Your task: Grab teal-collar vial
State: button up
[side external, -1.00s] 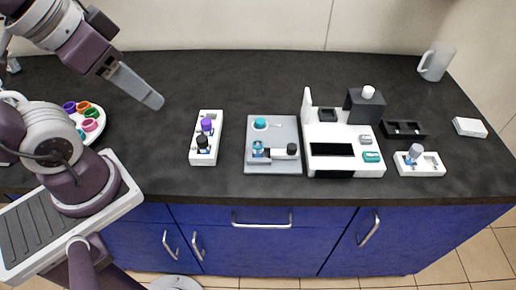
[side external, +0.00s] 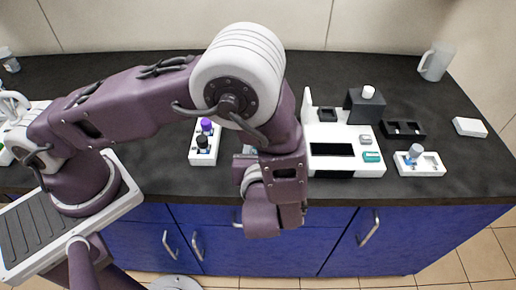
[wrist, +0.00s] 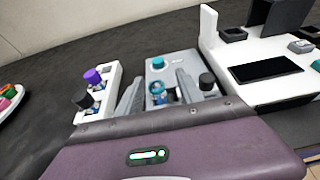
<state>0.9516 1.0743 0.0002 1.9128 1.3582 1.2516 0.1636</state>
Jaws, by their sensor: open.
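The teal-collar vial (wrist: 158,93) shows in the wrist view, standing in the grey station (wrist: 176,60), with its clear top and teal-blue band visible. My gripper (wrist: 158,80) is open, with one grey finger left of the vial and one right of it. I cannot tell whether the fingers reach down to its height; no contact is clear. In the side view my arm hides the vial, the gripper's fingers and most of the grey station.
A black-capped item (wrist: 207,81) stands close right of the right finger. A teal cap (wrist: 158,62) lies behind the vial. A white rack (side external: 204,157) with purple-capped and black-capped vials is at left. A white device (side external: 345,143) stands at right.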

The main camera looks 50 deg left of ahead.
jog(key=x, duration=0.6)
jog(key=shift+s+a+f, duration=0.25)
jog(key=shift+s+f, duration=0.05)
jog(key=shift+s, duration=0.1)
grip_shut()
